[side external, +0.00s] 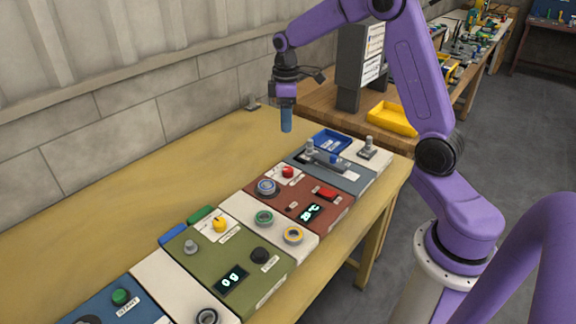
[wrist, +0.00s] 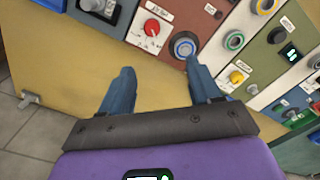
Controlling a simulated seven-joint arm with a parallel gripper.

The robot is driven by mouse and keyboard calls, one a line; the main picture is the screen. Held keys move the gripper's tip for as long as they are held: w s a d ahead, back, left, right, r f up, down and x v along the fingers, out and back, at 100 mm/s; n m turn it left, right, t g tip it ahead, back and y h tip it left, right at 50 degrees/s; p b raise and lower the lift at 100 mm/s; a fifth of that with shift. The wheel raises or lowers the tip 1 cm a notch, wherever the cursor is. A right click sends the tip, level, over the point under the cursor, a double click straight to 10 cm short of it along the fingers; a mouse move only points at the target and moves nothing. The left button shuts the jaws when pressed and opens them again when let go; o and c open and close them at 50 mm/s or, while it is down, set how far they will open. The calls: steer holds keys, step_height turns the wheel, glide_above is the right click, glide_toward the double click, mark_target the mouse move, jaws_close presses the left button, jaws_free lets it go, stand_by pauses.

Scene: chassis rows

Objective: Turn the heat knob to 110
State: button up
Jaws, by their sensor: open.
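A small display (side external: 311,213) on this panel shows a temperature in °C, seemingly 28. The knob's label and scale are too small to read. My gripper (side external: 286,128) points down, high above the back of the bench, beyond the panel row and apart from the knob. In the wrist view its blue fingers (wrist: 160,88) are spread, with nothing between them.
A blue-grey panel with a lever (side external: 325,158) lies beyond. The bench behind the row is clear.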

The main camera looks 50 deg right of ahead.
steer(key=d, duration=0.2)
glide_toward(288, 169)
step_height(288, 169, down, 8)
steer(key=shift+f, duration=0.25)
stand_by(0.4)
steer(key=c, duration=1)
